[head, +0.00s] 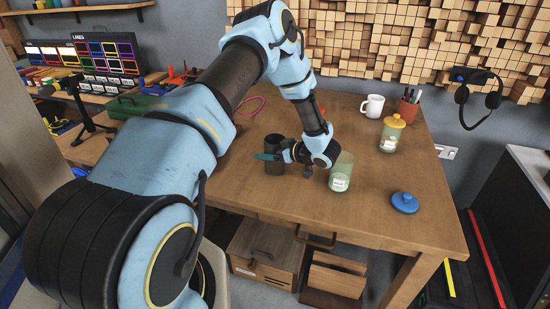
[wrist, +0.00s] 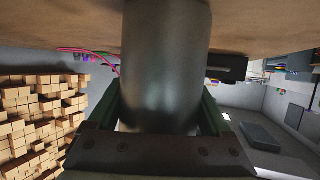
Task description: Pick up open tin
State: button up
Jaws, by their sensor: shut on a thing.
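The open tin, a dark grey cylinder (head: 275,146), is near the middle of the wooden table in the head view. My gripper (head: 272,157) reaches it from the right, with a green finger showing across its side. In the wrist view the tin (wrist: 166,65) fills the middle, between the two green fingers of my gripper (wrist: 165,110), which is shut on it. The tin looks upright in the head view. I cannot tell whether its base touches the table; its far end runs out of the wrist view.
A pale green jar (head: 341,173) stands close to the right of my wrist. Farther right are a yellow-lidded jar (head: 391,136), a blue lid (head: 405,202), a white mug (head: 374,105) and a pen cup (head: 407,108). The table's front (head: 300,208) is clear.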

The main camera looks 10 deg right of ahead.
jog(key=c, duration=0.7)
jog(key=shift+c, duration=0.4)
jog(key=shift+r, duration=0.15)
